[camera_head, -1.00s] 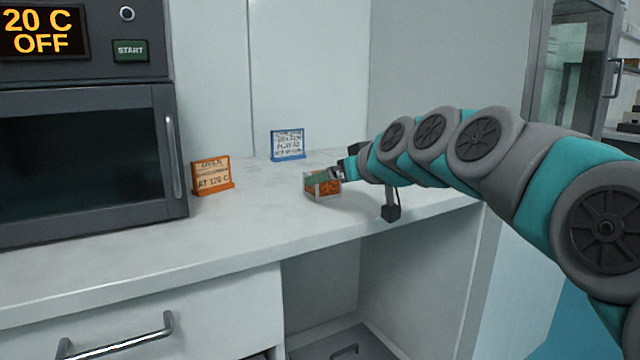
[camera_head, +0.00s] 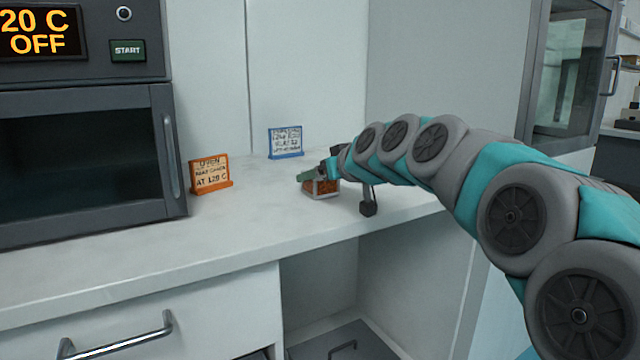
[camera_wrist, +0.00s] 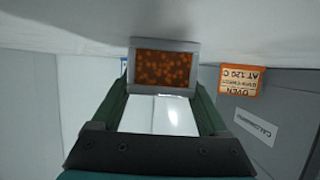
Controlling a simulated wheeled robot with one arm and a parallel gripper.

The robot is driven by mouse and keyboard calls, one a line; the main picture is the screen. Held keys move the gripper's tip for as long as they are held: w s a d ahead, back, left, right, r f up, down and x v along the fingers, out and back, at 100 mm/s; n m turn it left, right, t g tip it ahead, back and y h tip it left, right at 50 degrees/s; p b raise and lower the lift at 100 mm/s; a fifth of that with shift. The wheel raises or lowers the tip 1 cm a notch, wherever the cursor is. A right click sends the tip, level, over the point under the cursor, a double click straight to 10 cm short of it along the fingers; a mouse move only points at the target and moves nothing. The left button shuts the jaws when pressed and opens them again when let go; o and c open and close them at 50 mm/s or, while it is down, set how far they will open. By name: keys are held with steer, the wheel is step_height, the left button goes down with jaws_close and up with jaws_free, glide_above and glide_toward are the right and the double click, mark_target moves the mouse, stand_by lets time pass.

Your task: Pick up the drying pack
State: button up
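The drying pack (camera_head: 324,188) is a small grey-framed block with a window of orange beads. It stands on the white counter, right of the orange sign.
An oven (camera_head: 85,150) with a dark glass door stands at the left; its display reads 20 C OFF. An orange sign (camera_head: 210,175) and a blue-framed sign (camera_head: 286,142) stand on the counter (camera_head: 130,262). The counter's front is clear.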

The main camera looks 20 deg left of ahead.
steer(key=c, duration=1.1)
